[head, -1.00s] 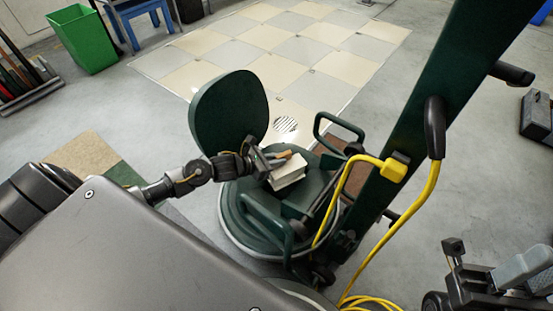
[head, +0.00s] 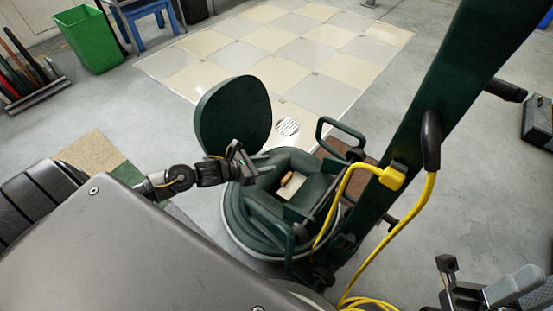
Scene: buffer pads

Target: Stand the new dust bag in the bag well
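The dust bag (head: 291,188), pale with a tan part at its top, sits low inside the bag well (head: 270,184) of the dark green floor machine. The well's walls hide its lower part, so I cannot tell if it is fully upright. The round green lid (head: 233,116) stands open behind the well. My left gripper (head: 252,162) is open and empty, just left of and above the well, apart from the bag. My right gripper (head: 465,285) is at the lower right, far from the machine; its fingers are not clear.
The machine's green handle column (head: 440,110) rises on the right, with a yellow cable (head: 424,215) hanging beside it. Green loop handles (head: 340,130) flank the well. A green bin (head: 88,40) and blue stool (head: 150,22) stand far left. The tiled floor behind is clear.

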